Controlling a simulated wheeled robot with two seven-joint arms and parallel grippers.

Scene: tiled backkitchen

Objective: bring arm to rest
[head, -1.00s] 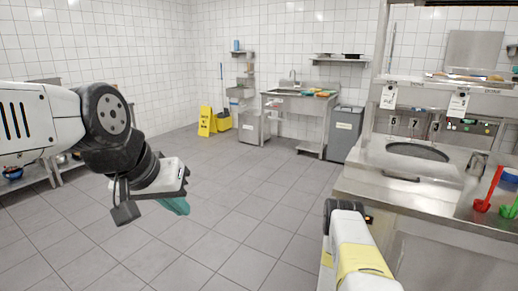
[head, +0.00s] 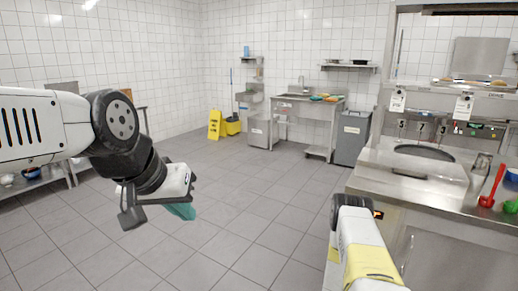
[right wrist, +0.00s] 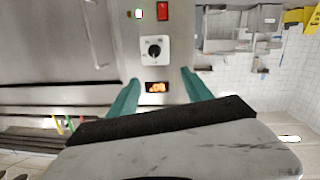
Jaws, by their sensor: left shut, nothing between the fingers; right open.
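My left arm comes in from the left in the head view, a white link with black joints. Its gripper (head: 182,211) has teal fingers that are shut and empty, hanging over open floor. My right arm reaches forward at the lower right of the head view, beside the steel counter (head: 440,196); its gripper is hidden there. In the right wrist view my right gripper (right wrist: 160,88) has its two teal fingers apart with nothing gripped. Beyond them is a steel panel with a black knob (right wrist: 154,49), a lit orange display (right wrist: 156,87) and a red switch (right wrist: 162,10).
The counter holds a red ladle (head: 492,186) and a metal container (head: 480,170). A yellow floor sign (head: 214,124), a sink table (head: 310,102) and a grey bin (head: 351,136) stand at the back. The tiled floor in the middle is clear.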

